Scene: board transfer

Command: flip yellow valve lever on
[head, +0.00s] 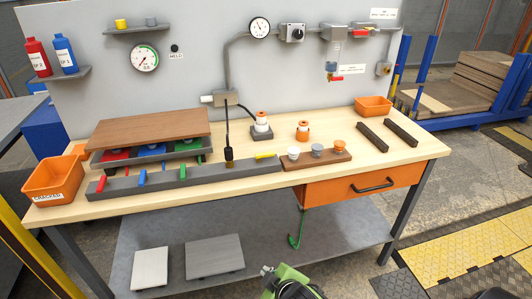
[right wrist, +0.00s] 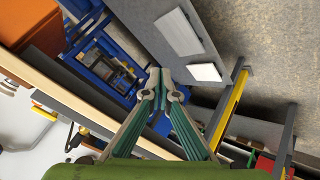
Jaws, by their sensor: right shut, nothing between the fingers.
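The yellow valve lever (head: 266,155) is at the right end of a long grey valve bar (head: 215,174) on the workbench. It lies nearly flat along the bar. Red (head: 101,184), blue (head: 142,179) and green (head: 183,172) levers stand on the same bar to its left, more upright. My right gripper (head: 268,270) is low at the bottom edge of the head view, in front of the bench and well apart from the lever. In the right wrist view its fingertips (right wrist: 160,80) are together and empty. My left gripper is not in view.
A dark plug with a cable (head: 229,158) stands left of the yellow lever. A brown block with several knobs (head: 318,160) is right of it. An orange drawer (head: 350,187) and the bench's front edge lie between my gripper and the bar. A lower shelf (head: 320,235) is beneath.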

